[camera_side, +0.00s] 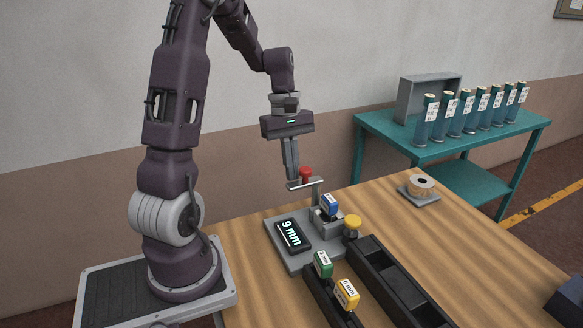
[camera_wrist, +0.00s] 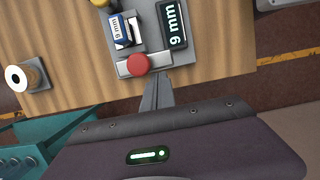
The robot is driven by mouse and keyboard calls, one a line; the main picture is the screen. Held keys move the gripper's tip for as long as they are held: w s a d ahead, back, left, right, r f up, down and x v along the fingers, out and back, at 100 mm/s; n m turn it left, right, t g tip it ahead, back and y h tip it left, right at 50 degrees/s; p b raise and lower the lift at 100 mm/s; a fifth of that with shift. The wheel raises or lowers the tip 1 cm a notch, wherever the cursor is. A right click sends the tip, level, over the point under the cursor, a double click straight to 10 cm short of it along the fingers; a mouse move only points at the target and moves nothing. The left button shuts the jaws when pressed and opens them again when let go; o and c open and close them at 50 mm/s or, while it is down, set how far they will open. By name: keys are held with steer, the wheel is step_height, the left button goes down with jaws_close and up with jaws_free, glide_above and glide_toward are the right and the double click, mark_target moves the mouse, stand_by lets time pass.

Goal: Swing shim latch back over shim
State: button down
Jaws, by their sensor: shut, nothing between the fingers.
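The shim latch (camera_side: 297,185) is a grey bar with a red knob (camera_side: 305,174), raised on a post at the back of the grey fixture. In the wrist view the latch bar (camera_wrist: 158,57) and red knob (camera_wrist: 137,64) lie beside the shim, not over it. The shim (camera_side: 329,204) is a blue-and-white block standing in its seat, uncovered; it also shows in the wrist view (camera_wrist: 122,31). My gripper (camera_side: 292,180) is shut and empty, pointing down at the bar's free end. In the wrist view its fingertips (camera_wrist: 160,77) are close against the bar; I cannot tell if they touch.
Green (camera_side: 323,264) and yellow (camera_side: 347,293) blocks stand in a black rack in front. A black channel (camera_side: 385,275) lies right; a tape roll (camera_side: 421,184) sits behind.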

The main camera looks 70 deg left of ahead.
mark_target(295, 185)
steer(key=shift+s+d+n, duration=0.2)
steer(key=shift+d+n, duration=0.1)
steer(key=shift+n, duration=0.3)
steer(key=shift+s+d+n+t, duration=0.2)
steer(key=shift+d+n+t, duration=0.15)
steer(key=shift+n, duration=0.45)
steer(key=d+n, duration=0.2)
steer(key=n, duration=0.1)
steer(key=shift+s+t, duration=0.15)
steer(key=shift+t, duration=0.2)
steer(key=shift+w+d+n+y, duration=0.1)
steer(key=shift+w+d+n, duration=0.3)
steer(key=shift+d, duration=0.45)
steer(key=shift+w+d+n+y, duration=0.1)
steer(key=shift+w+d+n, duration=0.15)
steer(key=shift+w+d, duration=0.4)
steer(key=shift+w+d+n+y, duration=0.1)
steer(key=shift+w+d+n, duration=0.2)
steer(key=shift+d, duration=0.7)
steer(key=shift+w+d, duration=0.1)
steer(key=shift+d, duration=0.05)
